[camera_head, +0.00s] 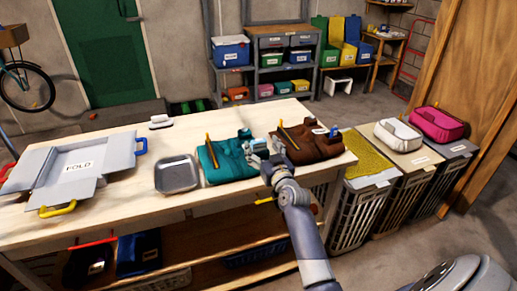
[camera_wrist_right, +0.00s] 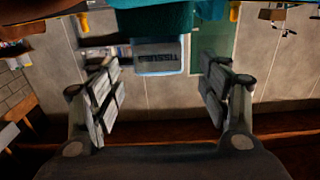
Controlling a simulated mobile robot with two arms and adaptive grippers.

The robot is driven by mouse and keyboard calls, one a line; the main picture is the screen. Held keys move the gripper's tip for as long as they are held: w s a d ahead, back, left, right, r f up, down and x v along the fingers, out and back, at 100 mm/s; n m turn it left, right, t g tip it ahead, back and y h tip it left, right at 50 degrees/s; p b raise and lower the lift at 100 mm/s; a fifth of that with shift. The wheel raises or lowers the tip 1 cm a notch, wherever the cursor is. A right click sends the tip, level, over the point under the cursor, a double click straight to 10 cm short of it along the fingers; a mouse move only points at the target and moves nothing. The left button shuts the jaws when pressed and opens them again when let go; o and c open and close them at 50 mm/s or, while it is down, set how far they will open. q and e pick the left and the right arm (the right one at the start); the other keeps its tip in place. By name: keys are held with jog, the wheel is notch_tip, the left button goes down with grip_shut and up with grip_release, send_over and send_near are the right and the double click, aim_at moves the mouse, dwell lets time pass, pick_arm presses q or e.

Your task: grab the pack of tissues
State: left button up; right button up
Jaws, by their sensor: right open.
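The pack of tissues (camera_wrist_right: 160,57) shows in the right wrist view as a grey block with a pale blue edge. Its "TISSUES" label is upside down there. It lies beyond and between my right gripper's fingers (camera_wrist_right: 161,92), against the teal garment (camera_wrist_right: 155,20), with a gap to both fingers. In the head view my right gripper (camera_head: 260,152) is over the table between the teal garment (camera_head: 226,160) and the brown garment (camera_head: 305,146). It is open with nothing between the fingers. I cannot make out the pack in the head view. My left gripper is out of view.
The wooden table (camera_head: 125,215) also holds a grey tray (camera_head: 178,174), a folding board (camera_head: 80,165) and a small white-topped item (camera_head: 160,122). A small blue-and-white item (camera_head: 333,132) lies by the brown garment. Hampers (camera_head: 355,215) stand at the table's right end.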

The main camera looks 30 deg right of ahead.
aim_at(260, 144)
jog(key=shift+x, duration=2)
jog(key=shift+f, duration=0.2)
jog(key=shift+s, duration=0.1)
jog(key=c, duration=0.9)
jog(key=shift+c, duration=0.2)
